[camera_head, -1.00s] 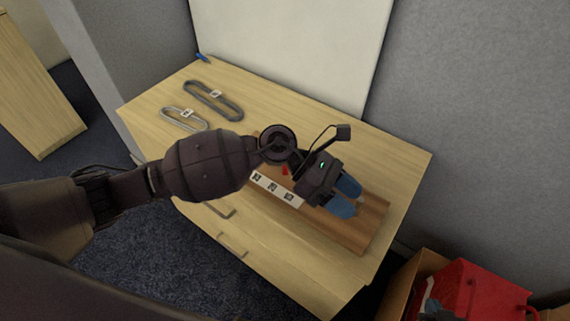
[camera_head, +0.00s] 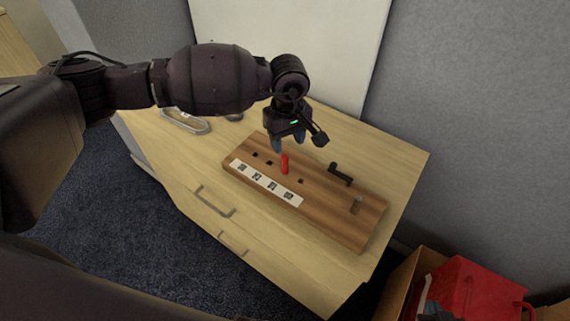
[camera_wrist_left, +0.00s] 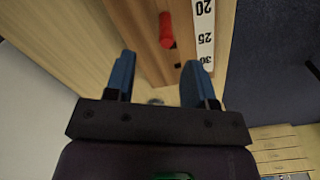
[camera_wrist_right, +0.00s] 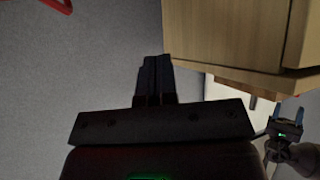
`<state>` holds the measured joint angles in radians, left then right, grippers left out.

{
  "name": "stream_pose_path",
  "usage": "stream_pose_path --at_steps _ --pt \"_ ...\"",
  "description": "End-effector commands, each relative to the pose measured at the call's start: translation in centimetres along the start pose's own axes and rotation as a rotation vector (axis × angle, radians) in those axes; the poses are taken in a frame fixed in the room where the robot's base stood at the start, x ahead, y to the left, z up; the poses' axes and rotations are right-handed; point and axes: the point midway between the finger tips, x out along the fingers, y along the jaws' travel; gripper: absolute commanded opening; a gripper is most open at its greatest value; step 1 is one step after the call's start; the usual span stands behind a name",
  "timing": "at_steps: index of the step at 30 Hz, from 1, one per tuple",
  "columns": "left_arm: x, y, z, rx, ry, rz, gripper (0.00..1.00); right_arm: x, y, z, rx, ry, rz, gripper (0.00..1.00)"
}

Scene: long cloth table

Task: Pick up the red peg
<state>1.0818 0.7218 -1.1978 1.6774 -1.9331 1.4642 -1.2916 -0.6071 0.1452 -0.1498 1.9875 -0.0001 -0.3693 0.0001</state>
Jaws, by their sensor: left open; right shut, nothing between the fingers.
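The red peg (camera_head: 285,163) stands upright in the wooden board (camera_head: 335,211) on the table. It also shows in the left wrist view (camera_wrist_left: 166,30), beyond and between my left fingertips. My left gripper (camera_head: 288,146) is open and empty, with blue fingers, just behind the peg in the head view. The left fingers (camera_wrist_left: 160,80) are apart from the peg and not around it. My right gripper (camera_wrist_right: 154,62) is shut and empty in the right wrist view, away from the board beside the wooden cabinet.
A white number strip (camera_head: 266,183) lies along the board's near edge. A black handle-like piece (camera_head: 341,174) stands on the board's far side. A grey loop (camera_head: 185,121) lies at the table's left. A cardboard box with a red item (camera_head: 478,290) is at lower right.

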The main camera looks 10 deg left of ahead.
Motion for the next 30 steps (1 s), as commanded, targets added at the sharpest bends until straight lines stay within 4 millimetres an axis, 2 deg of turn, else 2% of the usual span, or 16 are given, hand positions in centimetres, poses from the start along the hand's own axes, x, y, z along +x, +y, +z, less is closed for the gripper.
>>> stream_pose_path --at_steps 4,12,21,30 --pt "2.4 0.0 0.1 -0.001 -0.004 -0.001 0.50 0.2 -0.1 -0.4 0.002 0.009 -0.001 0.00" --pt "4.0 -0.2 0.2 -0.001 -0.003 0.000 0.50 0.5 -0.2 -1.6 0.003 0.031 -0.003 0.00" --pt "7.9 -0.8 0.4 -0.003 -0.004 0.001 0.50 0.3 -0.2 -0.9 0.004 0.017 -0.002 0.00" --pt "8.4 -0.7 0.4 -0.001 -0.002 0.002 0.50 0.0 -0.1 0.0 0.003 0.000 0.000 0.00"
